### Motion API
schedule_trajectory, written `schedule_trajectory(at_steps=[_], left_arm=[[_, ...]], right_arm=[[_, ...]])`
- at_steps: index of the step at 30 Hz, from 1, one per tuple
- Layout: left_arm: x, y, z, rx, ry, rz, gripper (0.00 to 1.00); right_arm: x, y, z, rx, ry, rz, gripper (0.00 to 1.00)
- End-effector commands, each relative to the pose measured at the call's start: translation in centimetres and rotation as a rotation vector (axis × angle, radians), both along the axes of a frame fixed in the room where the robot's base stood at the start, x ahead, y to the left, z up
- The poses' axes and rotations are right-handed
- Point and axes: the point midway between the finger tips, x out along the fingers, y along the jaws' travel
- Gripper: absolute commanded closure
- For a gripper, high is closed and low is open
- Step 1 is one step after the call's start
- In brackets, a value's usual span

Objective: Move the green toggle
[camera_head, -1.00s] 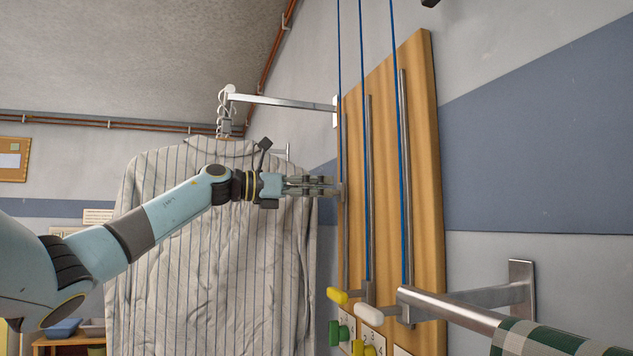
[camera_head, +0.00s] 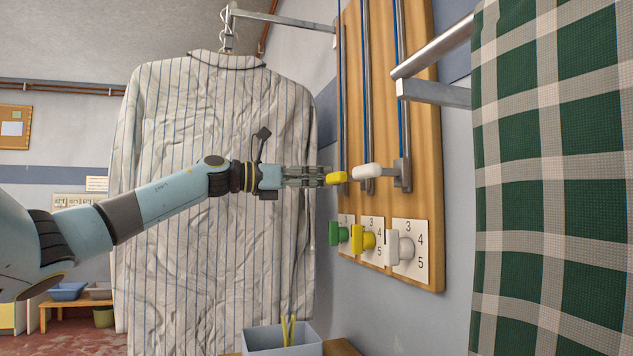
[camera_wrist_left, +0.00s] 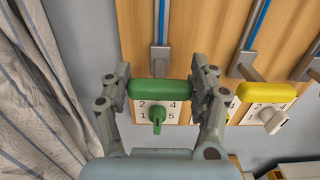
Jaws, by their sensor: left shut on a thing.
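The green toggle (camera_wrist_left: 160,93) is a rounded bar on a slider on the wooden board, under a blue cord. In the left wrist view it lies level between the two fingers of my left gripper (camera_wrist_left: 161,88), which is shut on it from both ends. In the head view my left gripper (camera_head: 322,177) is at the board's left edge and hides the green toggle. A green knob (camera_wrist_left: 157,115) on a numbered white plate is just below the toggle. It also shows in the head view (camera_head: 338,233). My right gripper is in neither view.
A yellow toggle (camera_head: 337,178) and a white toggle (camera_head: 367,171) stand close beside my gripper at similar height. A yellow knob (camera_head: 362,238) and a white knob (camera_head: 403,247) sit below. A striped shirt (camera_head: 210,200) hangs behind my arm; checked cloth (camera_head: 560,180) hangs at right.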

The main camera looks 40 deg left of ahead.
Motion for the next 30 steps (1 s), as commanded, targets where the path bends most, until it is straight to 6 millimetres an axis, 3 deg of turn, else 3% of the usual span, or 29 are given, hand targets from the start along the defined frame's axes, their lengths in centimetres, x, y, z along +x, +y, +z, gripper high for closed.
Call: schedule_trajectory(at_steps=[8, 9, 14, 23, 30], left_arm=[[0.0, -0.1, -0.7, 0.005, 0.011, -0.006, 0.98], [0.0, -0.2, -0.7, 0.005, 0.012, -0.006, 0.36], [0.0, -0.1, -0.6, 0.004, 0.009, -0.004, 0.15], [0.0, -0.1, -0.2, 0.002, 0.004, -0.003, 0.15], [0.0, -0.1, 3.7, 0.002, -0.002, -0.003, 0.15]], right_arm=[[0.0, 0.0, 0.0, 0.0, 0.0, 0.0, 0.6], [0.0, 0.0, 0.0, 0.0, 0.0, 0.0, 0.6], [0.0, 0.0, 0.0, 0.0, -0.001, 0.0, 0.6], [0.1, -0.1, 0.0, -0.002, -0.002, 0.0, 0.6], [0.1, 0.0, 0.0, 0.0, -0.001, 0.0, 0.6]])
